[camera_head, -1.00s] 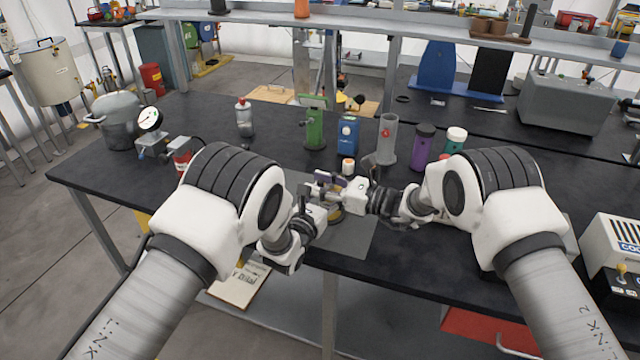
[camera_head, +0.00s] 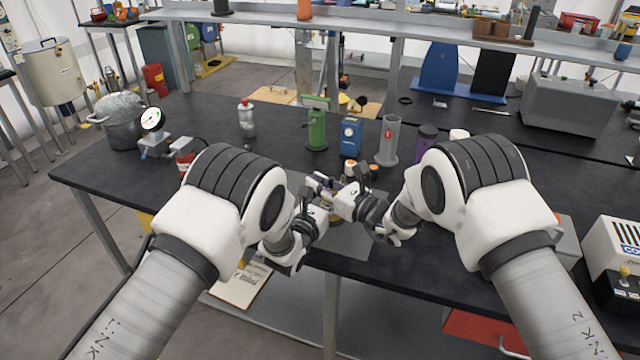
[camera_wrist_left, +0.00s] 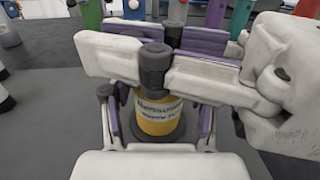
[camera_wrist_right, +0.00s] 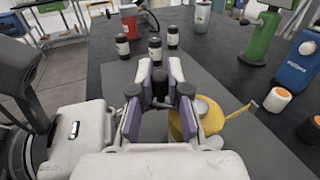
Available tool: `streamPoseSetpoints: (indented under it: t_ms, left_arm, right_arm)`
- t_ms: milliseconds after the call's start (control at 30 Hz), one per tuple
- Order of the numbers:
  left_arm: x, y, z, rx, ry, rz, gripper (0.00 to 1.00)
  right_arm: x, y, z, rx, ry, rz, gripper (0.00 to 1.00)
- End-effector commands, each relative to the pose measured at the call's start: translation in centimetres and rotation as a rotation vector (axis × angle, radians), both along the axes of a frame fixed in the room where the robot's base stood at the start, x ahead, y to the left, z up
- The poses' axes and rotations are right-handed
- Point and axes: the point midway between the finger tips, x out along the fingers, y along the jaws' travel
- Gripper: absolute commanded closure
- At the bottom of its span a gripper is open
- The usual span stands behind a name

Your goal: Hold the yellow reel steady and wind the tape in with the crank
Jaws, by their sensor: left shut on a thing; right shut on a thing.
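The yellow reel (camera_wrist_left: 157,122) has a white printed label and sits upright between the fingers of my left gripper (camera_wrist_left: 160,112), which is shut on it. The reel also shows in the right wrist view (camera_wrist_right: 190,120), partly behind a finger. My right gripper (camera_wrist_right: 160,90) is shut on the dark crank knob (camera_wrist_right: 161,80) above the reel. In the left wrist view its fingers cross over the reel top and hide much of the crank. In the head view my right gripper (camera_head: 328,188) and the left one overlap, nearly hiding the reel. I cannot make out the tape's length.
A grey mat (camera_head: 352,242) lies under the work on the black table. Behind stand a green device (camera_head: 317,130), a blue box (camera_head: 351,137), a grey cylinder (camera_head: 388,138) and a small orange-topped jar (camera_head: 349,168). The table's left part has free room.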

Motion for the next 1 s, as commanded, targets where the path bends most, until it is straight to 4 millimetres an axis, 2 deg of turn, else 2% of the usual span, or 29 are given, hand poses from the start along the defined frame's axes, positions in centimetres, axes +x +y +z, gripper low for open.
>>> streamPoseSetpoints:
  t_ms: [167, 200, 267, 300, 667, 767, 1000]
  left_arm:
    - [0.0, 0.0, 0.0, 0.001, 0.001, -0.001, 1.00]
    - [0.0, 0.0, 0.0, 0.001, 0.001, -0.001, 1.00]
    - [0.0, 0.0, 0.0, 0.001, 0.001, -0.001, 1.00]
    - [0.0, 0.0, 0.0, 0.001, 0.001, -0.001, 1.00]
    - [0.0, 0.0, 0.0, 0.001, 0.001, -0.001, 1.00]
    - [0.0, 0.0, 0.0, 0.000, 0.001, 0.000, 1.00]
    - [0.0, 0.0, 0.0, 0.000, 0.001, 0.000, 1.00]
  right_arm:
    - [0.0, 0.0, 0.1, 0.000, -0.001, 0.002, 1.00]
    - [0.0, 0.0, 0.1, 0.000, -0.001, 0.002, 0.81]
    - [0.0, 0.0, 0.1, 0.000, -0.001, 0.002, 0.60]
    - [0.0, 0.0, 0.1, 0.000, -0.001, 0.002, 0.58]
    - [-0.4, -0.6, 0.0, 0.001, 0.001, 0.001, 0.58]
    - [-1.4, -1.9, 0.0, 0.000, 0.002, 0.000, 0.58]
    - [-5.2, -6.7, 0.0, 0.002, 0.004, -0.002, 0.58]
